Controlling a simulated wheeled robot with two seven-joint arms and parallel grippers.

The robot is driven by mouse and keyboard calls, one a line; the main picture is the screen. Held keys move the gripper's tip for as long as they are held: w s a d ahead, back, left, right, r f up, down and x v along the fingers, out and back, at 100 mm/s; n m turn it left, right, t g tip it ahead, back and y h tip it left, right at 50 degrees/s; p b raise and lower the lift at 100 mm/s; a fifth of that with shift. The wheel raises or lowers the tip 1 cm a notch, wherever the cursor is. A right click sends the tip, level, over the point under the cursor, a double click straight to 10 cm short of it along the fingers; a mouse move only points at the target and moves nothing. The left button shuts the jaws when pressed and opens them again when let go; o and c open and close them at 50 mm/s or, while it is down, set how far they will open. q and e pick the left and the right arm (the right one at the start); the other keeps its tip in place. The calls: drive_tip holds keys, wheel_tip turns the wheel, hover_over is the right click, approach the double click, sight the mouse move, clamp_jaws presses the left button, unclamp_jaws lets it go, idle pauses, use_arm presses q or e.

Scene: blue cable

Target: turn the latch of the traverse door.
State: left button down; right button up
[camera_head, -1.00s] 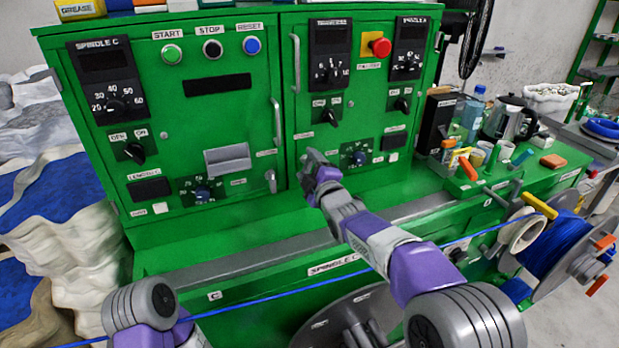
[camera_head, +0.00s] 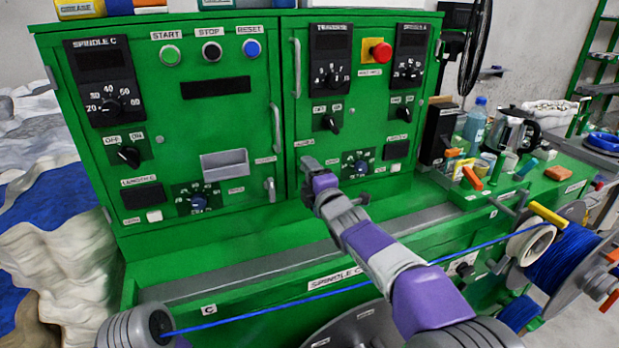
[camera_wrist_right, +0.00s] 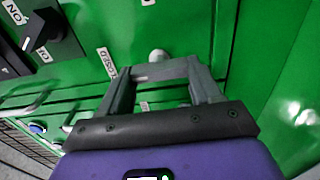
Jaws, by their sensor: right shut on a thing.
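The traverse door (camera_head: 360,100) is the right-hand green door of the cabinet and looks closed. My right gripper (camera_head: 308,168) is at its lower left edge and hides most of the latch there. In the right wrist view the fingers (camera_wrist_right: 162,72) are drawn together on the latch, whose pale rounded end (camera_wrist_right: 158,55) shows just beyond the tips. A label lies to the left of it. The latch's exact angle cannot be made out. My left arm shows only at the bottom left; its gripper is out of view.
The left door's latch (camera_head: 270,190) and a grey door handle (camera_head: 276,128) are left of my gripper. A blue cable (camera_head: 300,300) crosses in front of the machine to a spool (camera_head: 562,258). A grey ledge (camera_head: 230,268) runs below the doors.

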drive_tip(key=o, duration=1.1)
drive_tip(key=shift+c, duration=0.2)
drive_tip(key=shift+s, duration=0.1)
drive_tip(key=v, duration=0.7)
drive_tip(key=shift+s, duration=0.2)
drive_tip(key=shift+d, duration=0.1)
